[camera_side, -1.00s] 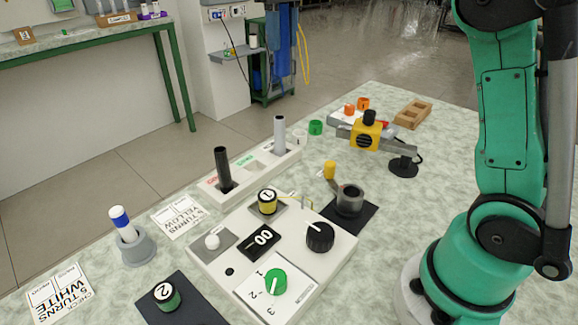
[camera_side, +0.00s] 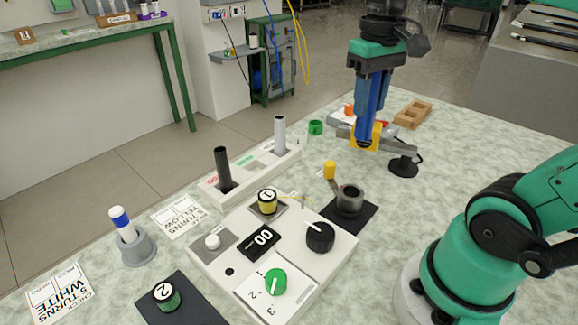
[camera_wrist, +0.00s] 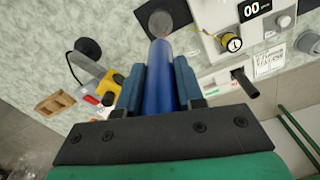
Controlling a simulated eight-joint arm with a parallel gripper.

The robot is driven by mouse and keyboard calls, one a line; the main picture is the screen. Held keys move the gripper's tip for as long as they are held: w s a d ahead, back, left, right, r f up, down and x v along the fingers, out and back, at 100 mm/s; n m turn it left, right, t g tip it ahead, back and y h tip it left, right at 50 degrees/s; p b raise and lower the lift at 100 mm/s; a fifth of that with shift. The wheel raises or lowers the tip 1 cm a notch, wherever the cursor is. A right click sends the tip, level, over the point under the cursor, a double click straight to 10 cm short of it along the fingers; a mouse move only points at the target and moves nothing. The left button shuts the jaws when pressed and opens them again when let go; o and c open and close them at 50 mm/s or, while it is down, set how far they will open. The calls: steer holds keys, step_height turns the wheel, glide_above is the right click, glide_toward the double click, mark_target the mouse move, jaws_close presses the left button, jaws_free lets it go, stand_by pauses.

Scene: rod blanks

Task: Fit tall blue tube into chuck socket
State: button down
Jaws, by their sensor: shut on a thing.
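My gripper (camera_side: 368,125) is shut on the tall blue tube (camera_side: 366,112), which hangs upright between its dark blue fingers. In the wrist view the tube (camera_wrist: 158,90) runs away from my gripper (camera_wrist: 157,95) towards the chuck socket. The chuck socket (camera_side: 350,202) is a dark grey round cup on a black mat, with its opening facing up. In the side view the tube's lower end is above and apart from the socket. The fingers hide part of the tube.
A white panel (camera_side: 205,258) with knobs and a counter stands beside the socket. A white rack holds a black tube (camera_side: 223,170) and a grey tube (camera_side: 279,135).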

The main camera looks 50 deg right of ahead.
mark_target(363, 137)
step_height(363, 137, down, 15)
steer(key=shift+r, duration=0.2)
stand_by(0.4)
steer(key=c, duration=0.6)
jaws_free()
steer(key=shift+f, duration=0.15)
steer(key=shift+o, duration=0.2)
step_height(363, 137, up, 12)
steer(key=shift+f, duration=0.1)
steer(key=w+a+f+n+t, duration=0.3)
steer(key=w+a+f+t, duration=0.1)
steer(key=a+t, duration=0.3)
steer(key=shift+w+a+f+n, duration=0.2)
steer(key=shift+w+n, duration=0.1)
steer(key=shift+w, duration=0.15)
